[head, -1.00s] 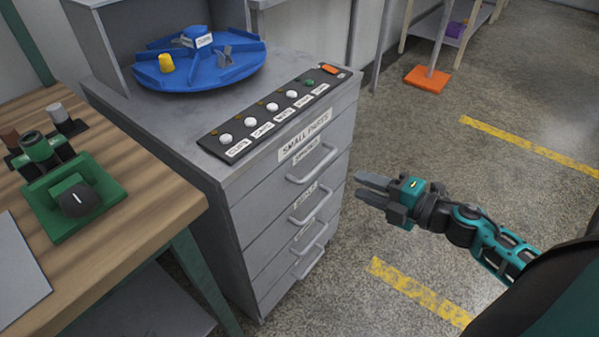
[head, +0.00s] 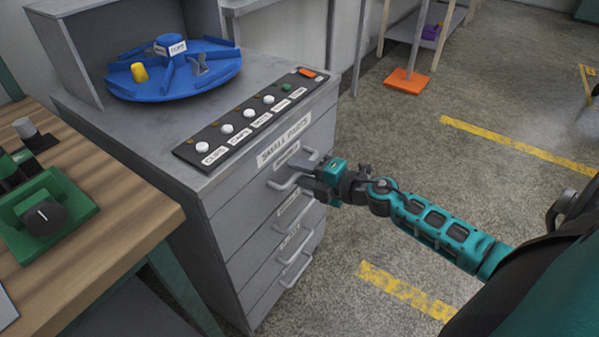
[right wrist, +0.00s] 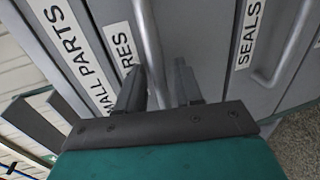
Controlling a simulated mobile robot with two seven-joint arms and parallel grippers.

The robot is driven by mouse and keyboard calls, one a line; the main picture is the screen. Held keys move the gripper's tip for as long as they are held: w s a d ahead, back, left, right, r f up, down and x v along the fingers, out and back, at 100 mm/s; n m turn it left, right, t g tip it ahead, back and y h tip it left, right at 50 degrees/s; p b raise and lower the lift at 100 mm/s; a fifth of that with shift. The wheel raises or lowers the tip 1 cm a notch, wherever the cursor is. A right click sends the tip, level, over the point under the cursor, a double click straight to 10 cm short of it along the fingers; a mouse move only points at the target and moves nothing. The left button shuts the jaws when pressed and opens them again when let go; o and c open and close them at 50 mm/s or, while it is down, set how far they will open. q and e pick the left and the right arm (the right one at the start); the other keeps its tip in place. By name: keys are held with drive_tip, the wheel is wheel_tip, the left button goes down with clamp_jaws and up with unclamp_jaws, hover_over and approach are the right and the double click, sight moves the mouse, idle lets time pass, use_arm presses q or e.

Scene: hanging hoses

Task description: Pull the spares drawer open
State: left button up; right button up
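The spares drawer (head: 232,199) is the top drawer of the grey cabinet, and it looks shut. Its label, partly cut off to "RES", shows in the right wrist view (right wrist: 121,48). Its grey bar handle (head: 279,187) is beside my right gripper (head: 306,178). In the right wrist view the handle (right wrist: 147,38) runs between the two spread fingers of my right gripper (right wrist: 160,82). A gap shows on the side of the right-hand finger, so the gripper is not closed on the bar. My left gripper is not in view.
More drawers with handles (head: 292,245) lie below, including one labelled SEALS (right wrist: 247,36). A button panel (head: 250,118) and blue turntable (head: 175,75) sit on top of the cabinet. A wooden bench (head: 120,215) stands left. The floor (head: 400,160) right of the cabinet is clear.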

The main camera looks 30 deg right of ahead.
drive_tip(key=shift+w, duration=0.2)
drive_tip(key=shift+c, duration=0.4)
clamp_jaws()
